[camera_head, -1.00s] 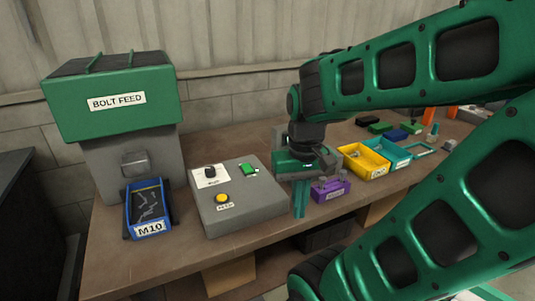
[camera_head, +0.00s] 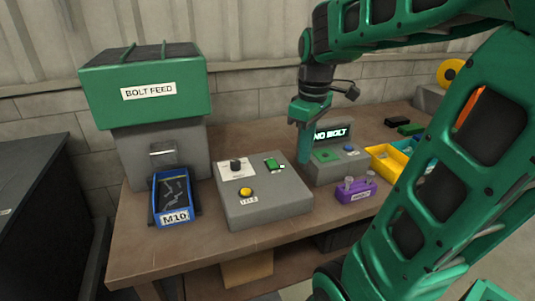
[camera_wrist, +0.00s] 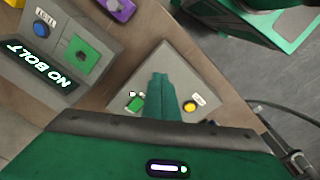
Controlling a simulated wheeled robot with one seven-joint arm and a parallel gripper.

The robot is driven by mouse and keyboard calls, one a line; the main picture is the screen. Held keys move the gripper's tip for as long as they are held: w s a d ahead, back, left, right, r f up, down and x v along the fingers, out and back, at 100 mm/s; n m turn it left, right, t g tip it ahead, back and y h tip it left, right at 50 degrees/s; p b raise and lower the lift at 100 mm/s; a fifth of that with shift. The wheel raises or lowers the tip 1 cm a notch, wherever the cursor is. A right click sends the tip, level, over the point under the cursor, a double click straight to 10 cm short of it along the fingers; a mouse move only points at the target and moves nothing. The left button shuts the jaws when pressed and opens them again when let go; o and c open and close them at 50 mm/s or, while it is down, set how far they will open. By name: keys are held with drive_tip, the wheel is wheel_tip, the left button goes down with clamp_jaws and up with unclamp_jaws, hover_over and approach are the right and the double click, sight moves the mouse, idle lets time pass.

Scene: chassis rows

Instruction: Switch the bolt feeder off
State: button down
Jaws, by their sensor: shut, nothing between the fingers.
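The bolt feeder (camera_head: 145,95) is a green hopper labelled BOLT FEED on a grey body at the left of the bench. A blue M10 tray (camera_head: 175,217) with several bolts sits at its front. The grey control box (camera_head: 267,207) to its right carries a black knob (camera_head: 236,164), a green switch (camera_head: 272,164) and a yellow button (camera_head: 246,193). My gripper (camera_head: 304,158) is shut and empty, pointing down near the box's back right. In the wrist view its fingers (camera_wrist: 161,85) cover part of the box, between the green switch (camera_wrist: 134,102) and yellow button (camera_wrist: 189,106); the knob is hidden there.
A grey box with a NO BOLT display (camera_head: 331,133), a green square and a blue button stands right of the control box. A purple holder (camera_head: 350,190) and a yellow bin (camera_head: 388,160) stand farther right.

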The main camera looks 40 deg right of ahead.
sight(270, 160)
drive_tip(key=w+r+n, duration=0.5)
drive_tip(key=w+n, duration=0.6)
drive_tip(key=w, duration=0.3)
drive_tip(key=shift+t, duration=0.4)
drive_tip(key=shift+d, duration=0.1)
drive_tip(key=f, duration=0.4)
drive_tip(key=w+f, duration=0.1)
drive_tip(key=f, duration=0.8)
drive_tip(key=shift+w+d+f, duration=0.2)
drive_tip(key=shift+w+f, duration=0.1)
drive_tip(key=shift+f, duration=0.1)
